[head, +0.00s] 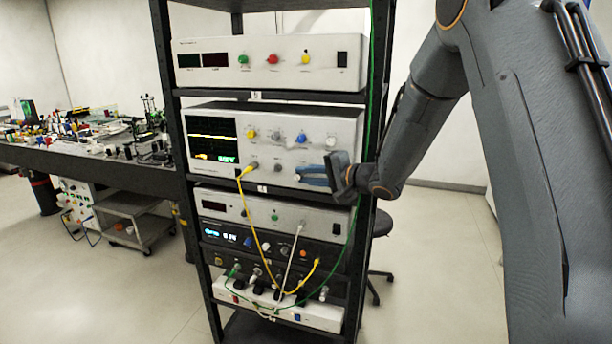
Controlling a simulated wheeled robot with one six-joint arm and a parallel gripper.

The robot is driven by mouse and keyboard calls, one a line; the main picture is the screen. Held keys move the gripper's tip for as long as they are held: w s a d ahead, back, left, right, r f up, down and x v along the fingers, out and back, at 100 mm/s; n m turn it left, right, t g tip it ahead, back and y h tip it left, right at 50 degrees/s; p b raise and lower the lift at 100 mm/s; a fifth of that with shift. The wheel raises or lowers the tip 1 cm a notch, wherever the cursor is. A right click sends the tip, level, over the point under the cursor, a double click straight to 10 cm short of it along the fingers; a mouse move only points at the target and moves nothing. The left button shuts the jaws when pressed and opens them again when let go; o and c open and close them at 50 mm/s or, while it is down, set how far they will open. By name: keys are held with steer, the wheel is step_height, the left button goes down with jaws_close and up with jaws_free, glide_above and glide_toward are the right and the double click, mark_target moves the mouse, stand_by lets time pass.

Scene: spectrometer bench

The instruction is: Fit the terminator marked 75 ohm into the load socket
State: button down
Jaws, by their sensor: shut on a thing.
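My gripper (303,177) reaches in from the right to the lower right of the oscilloscope front (215,113) on the rack's second shelf. Its blue-grey fingers are shut on a small pale thing, likely the terminator (297,178), at the fingertips. It is too small to read any 75 ohm mark. The thing is close to the panel; I cannot tell whether it touches a socket. The load socket cannot be made out; the fingers cover part of the panel. A yellow cable (241,190) is plugged into a connector left of my gripper.
The black rack (178,130) holds several instruments. A green cable (369,80) runs down its right post. Yellow and white cables hang in front of the lower units and a white power strip (315,316). A cluttered bench (80,165) stands left; a stool (381,222) stands behind right.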

steer(key=shift+p, duration=0.3)
stand_by(0.6)
steer(key=c, duration=1.6)
jaws_free()
steer(key=shift+o, duration=0.2)
steer(key=shift+d, duration=0.1)
steer(key=b+v, duration=0.2)
steer(key=v, duration=0.5)
steer(key=shift+s+d+b, duration=0.2)
steer(key=shift+s+b, duration=0.05)
steer(key=shift+b, duration=0.05)
steer(key=shift+r, duration=0.1)
